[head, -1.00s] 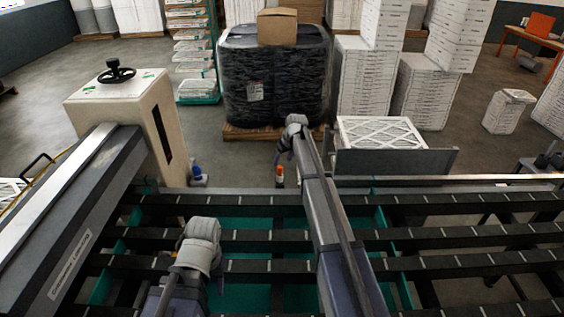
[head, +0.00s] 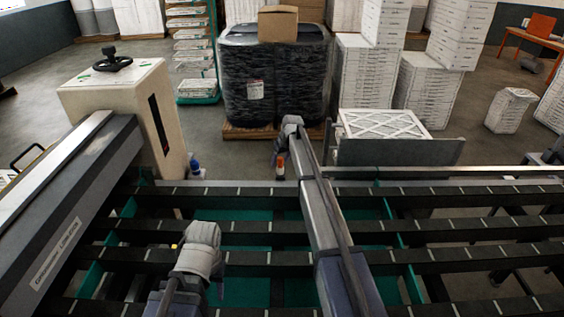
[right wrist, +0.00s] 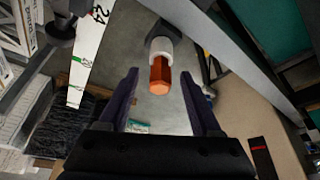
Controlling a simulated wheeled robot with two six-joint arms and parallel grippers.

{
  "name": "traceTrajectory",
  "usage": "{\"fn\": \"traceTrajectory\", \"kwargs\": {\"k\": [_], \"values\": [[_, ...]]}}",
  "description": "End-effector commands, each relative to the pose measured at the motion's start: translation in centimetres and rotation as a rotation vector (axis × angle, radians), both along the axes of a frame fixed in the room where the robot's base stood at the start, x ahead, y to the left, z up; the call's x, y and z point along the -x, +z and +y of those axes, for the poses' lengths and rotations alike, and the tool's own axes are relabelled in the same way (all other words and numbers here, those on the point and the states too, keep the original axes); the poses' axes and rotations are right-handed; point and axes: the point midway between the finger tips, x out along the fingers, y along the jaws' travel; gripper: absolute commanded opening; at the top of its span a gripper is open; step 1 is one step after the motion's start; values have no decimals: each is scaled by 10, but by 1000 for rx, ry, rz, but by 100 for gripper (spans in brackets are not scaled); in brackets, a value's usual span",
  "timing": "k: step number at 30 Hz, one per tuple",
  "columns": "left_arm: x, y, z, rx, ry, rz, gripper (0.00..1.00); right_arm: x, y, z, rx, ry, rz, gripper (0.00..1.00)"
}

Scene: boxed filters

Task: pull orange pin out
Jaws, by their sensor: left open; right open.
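The orange pin (right wrist: 160,75) sticks out of a white collar on a grey fitting in the right wrist view. It also shows as a small orange and white piece beyond the rails in the head view (head: 280,164). My right gripper (right wrist: 159,82) is open, its two dark fingers on either side of the pin in the picture, with visible gaps and no contact. In the head view my right arm reaches forward over the rails and its gripper (head: 275,155) is beside the pin. My left gripper (head: 186,250) is low over the rails; its fingers are mostly hidden.
Dark slatted rails (head: 450,228) cross the foreground. A beige machine housing (head: 120,110) with a black handwheel stands left. A small blue-capped bottle (head: 195,168) is near it. A dark plate (head: 395,152) with a framed filter (head: 382,124) stands right of my right arm.

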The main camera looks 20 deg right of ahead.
Motion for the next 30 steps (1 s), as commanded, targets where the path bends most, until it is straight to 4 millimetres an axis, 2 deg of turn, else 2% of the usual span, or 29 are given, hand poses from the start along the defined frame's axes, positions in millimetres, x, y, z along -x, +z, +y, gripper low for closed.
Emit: {"fn": "traceTrajectory", "kwargs": {"k": [2,10,27,30], "values": [[0,-6,0,0,0,0,52,-2,-6,0,0,0,0,65],[0,-5,0,0,0,0,52,-2,-5,1,0,0,0,65],[0,-5,0,0,0,0,52,-2,-5,0,0,-1,0,2],[0,-5,0,0,0,0,52,-2,-5,0,0,-1,0,0]]}}
